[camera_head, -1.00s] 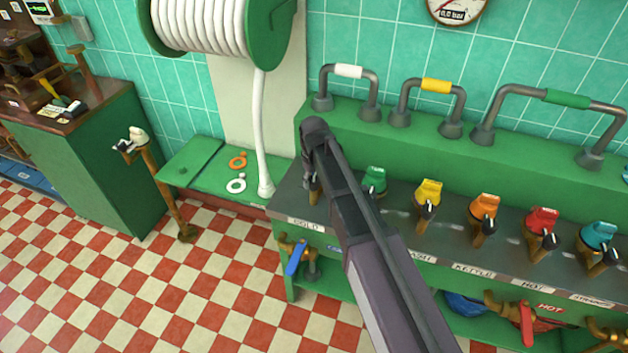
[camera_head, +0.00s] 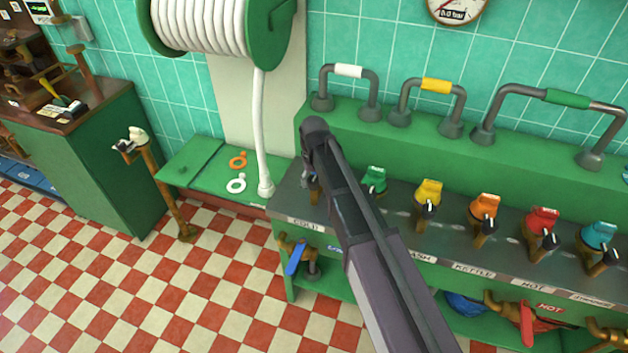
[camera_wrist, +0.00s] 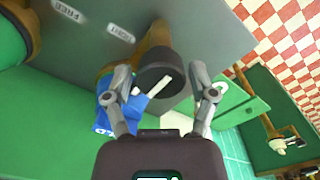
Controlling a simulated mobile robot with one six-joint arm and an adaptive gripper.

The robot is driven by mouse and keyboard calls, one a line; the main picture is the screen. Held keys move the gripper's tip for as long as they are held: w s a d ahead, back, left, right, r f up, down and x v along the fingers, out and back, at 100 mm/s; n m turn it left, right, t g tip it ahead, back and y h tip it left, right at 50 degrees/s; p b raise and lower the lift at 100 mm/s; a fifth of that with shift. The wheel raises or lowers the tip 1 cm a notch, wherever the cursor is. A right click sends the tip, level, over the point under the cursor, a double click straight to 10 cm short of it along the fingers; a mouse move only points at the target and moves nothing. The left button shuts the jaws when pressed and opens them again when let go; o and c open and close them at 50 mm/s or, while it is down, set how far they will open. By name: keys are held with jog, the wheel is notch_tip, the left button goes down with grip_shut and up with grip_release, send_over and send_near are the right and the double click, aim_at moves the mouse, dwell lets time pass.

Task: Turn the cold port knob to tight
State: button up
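The cold port knob (camera_wrist: 155,68) is a dark round knob with a white pointer line, seen in the wrist view. A blue part (camera_wrist: 122,112) lies beside it and a brass body is behind it. My gripper (camera_wrist: 162,80) is open, with one finger on each side of the knob and a gap visible on both sides. Two small white labels sit on the grey panel, one reading FREE (camera_wrist: 68,10); the other (camera_wrist: 120,33) is hard to read. In the head view my arm covers most of the cold port, above the COLD label (camera_head: 306,224).
Green (camera_head: 374,180), yellow (camera_head: 428,192), orange (camera_head: 484,207), red (camera_head: 542,222) and teal (camera_head: 598,237) ports line the bench to the right. Pipe handles rise behind them. A hose reel (camera_head: 268,35) hangs left, its white hose dropping to a green ledge. A blue-handled valve (camera_head: 295,258) is below.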

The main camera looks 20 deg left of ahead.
aim_at(314, 179)
jog(key=shift+n, duration=0.4)
dwell(0.5)
jog(key=n, duration=0.4)
jog(key=shift+n, duration=0.3)
jog(key=n, duration=0.4)
jog(key=shift+r+n, duration=0.15)
jog(key=shift+n, duration=0.35)
notch_tip(314, 179, up, 14)
jog(key=p, duration=1.4)
jog(key=s+d+f+m+b, duration=0.2)
jog(key=d+f+m+b, duration=0.1)
jog(key=d, duration=0.7)
jog(key=s+d+f+m+b, duration=0.3)
jog(key=d+m, duration=0.3)
jog(key=d, duration=0.4)
jog(key=s+d+f+m+b, duration=0.3)
jog(key=d+f+m+b, duration=0.1)
jog(key=d, duration=0.6)
jog(key=shift+d+f+m+b, duration=0.2)
jog(key=shift+f+m+b, duration=0.2)
jog(key=shift+f+m, duration=0.2)
jog(key=shift+r, duration=0.1)
